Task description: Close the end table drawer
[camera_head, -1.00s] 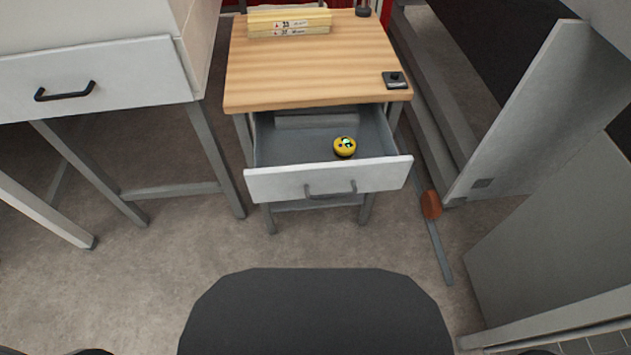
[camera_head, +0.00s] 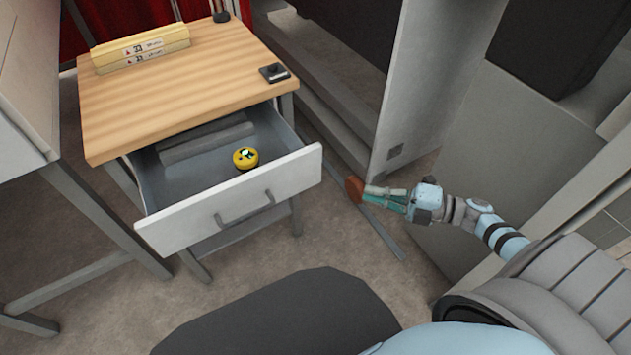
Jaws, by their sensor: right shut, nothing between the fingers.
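The end table (camera_head: 185,85) has a light wooden top and grey metal legs. Its drawer (camera_head: 178,231) is pulled out, with a white front and a grey handle (camera_head: 245,208). A yellow round item (camera_head: 245,158) and a grey block (camera_head: 207,142) lie inside the drawer. My right gripper (camera_head: 374,194) is shut and empty, to the right of the drawer front and apart from it, pointing left. My left gripper does not show.
Yellow boxes (camera_head: 142,51) and a small black device (camera_head: 274,73) sit on the tabletop. A white cabinet (camera_head: 25,75) stands close at left. Grey panels (camera_head: 428,85) stand at right. An orange-brown piece (camera_head: 355,188) shows by my right gripper's fingertips.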

